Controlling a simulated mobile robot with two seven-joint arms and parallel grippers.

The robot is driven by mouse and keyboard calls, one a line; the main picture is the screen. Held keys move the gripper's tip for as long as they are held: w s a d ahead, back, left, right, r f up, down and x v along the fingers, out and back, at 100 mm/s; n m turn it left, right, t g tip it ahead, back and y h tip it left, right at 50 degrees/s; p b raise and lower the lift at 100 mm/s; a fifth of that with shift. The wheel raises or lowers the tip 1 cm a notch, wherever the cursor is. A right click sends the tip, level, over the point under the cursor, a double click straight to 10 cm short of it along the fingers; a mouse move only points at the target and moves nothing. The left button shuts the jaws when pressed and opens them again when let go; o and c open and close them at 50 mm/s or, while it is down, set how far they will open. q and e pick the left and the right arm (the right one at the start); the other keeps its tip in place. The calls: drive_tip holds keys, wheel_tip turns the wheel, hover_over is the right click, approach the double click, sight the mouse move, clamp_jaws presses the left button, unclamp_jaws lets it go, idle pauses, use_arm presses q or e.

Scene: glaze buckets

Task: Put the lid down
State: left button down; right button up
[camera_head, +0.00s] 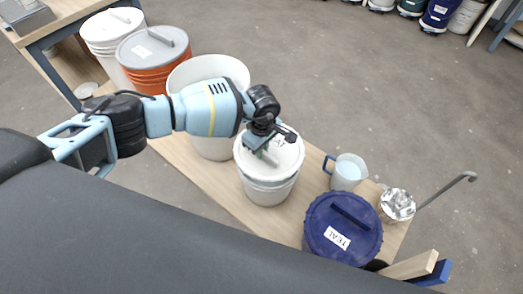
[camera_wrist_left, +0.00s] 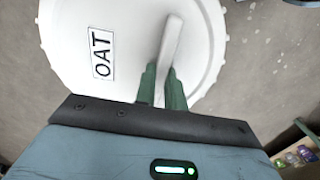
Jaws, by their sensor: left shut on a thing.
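The white lid (camera_head: 287,157) marked OAT is level over a white bucket (camera_head: 267,192) near the middle of the bench. It also fills the upper part of the left wrist view (camera_wrist_left: 130,60), with its bar handle (camera_wrist_left: 172,45) and label in sight. My left gripper (camera_head: 265,143) is shut on the handle; its green fingers (camera_wrist_left: 162,88) grip the bar. I cannot tell whether the lid touches the bucket's rim. My right gripper is not in view.
A large open white bucket (camera_head: 208,68) stands behind left. Farther left are an orange bucket (camera_head: 150,78) with a grey lid and a white one (camera_head: 103,45). To the right are a measuring jug (camera_head: 347,175), a blue TEAL bucket (camera_head: 325,238) and a small container (camera_head: 396,205).

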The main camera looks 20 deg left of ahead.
use_arm(q)
drive_tip(key=shift+r, duration=0.35)
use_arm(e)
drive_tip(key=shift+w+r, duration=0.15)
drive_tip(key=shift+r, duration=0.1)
